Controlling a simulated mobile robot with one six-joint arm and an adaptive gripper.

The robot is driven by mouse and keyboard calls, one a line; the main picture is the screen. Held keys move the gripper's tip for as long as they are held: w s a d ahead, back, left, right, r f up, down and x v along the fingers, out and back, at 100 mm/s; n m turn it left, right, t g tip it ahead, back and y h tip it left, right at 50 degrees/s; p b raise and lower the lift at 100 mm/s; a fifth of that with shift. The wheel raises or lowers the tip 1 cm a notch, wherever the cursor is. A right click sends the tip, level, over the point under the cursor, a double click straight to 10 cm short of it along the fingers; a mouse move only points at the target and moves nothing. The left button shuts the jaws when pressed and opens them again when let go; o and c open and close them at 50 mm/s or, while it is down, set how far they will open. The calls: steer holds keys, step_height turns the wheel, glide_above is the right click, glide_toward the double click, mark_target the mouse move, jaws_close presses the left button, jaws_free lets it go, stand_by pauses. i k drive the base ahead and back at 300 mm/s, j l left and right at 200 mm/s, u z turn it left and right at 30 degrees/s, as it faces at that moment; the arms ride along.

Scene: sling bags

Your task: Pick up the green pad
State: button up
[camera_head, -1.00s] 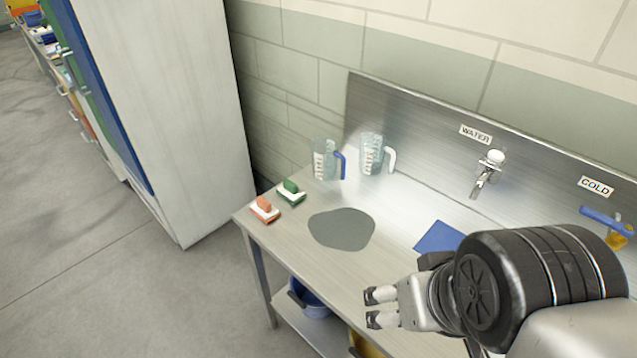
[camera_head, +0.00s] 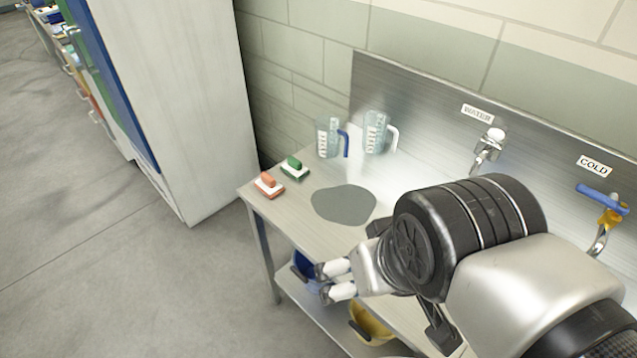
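The green pad (camera_head: 294,168) has a green handle on a white and green base. It lies on the metal counter (camera_head: 324,178) near its left back edge. An orange pad (camera_head: 268,185) of the same shape lies just in front and to the left of it. My gripper (camera_head: 321,282) is open and empty, with its two fingertips apart. In the picture it is below the green pad, over the counter's front edge, and well apart from the pad. Nothing hides the green pad.
A grey round patch (camera_head: 343,204) lies on the counter. Two clear jugs with a blue handle (camera_head: 328,138) and a white handle (camera_head: 376,132) stand behind. A metal backsplash carries a tap (camera_head: 488,147). A yellow bucket (camera_head: 371,326) sits on the lower shelf. A tall cabinet (camera_head: 185,100) stands left.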

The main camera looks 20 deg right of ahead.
mark_target(293, 169)
steer(key=i+j+z, duration=0.15)
steer(key=i+j, duration=0.15)
steer(key=i+j+z, duration=0.2)
steer(key=i+j, duration=0.15)
steer(key=i+j+z, duration=0.15)
steer(key=i+j, duration=0.15)
steer(key=i+j+z, duration=0.2)
steer(key=j, duration=0.25)
steer(key=i+j+z, duration=0.15)
steer(key=i+j, duration=0.15)
steer(key=j, duration=0.15)
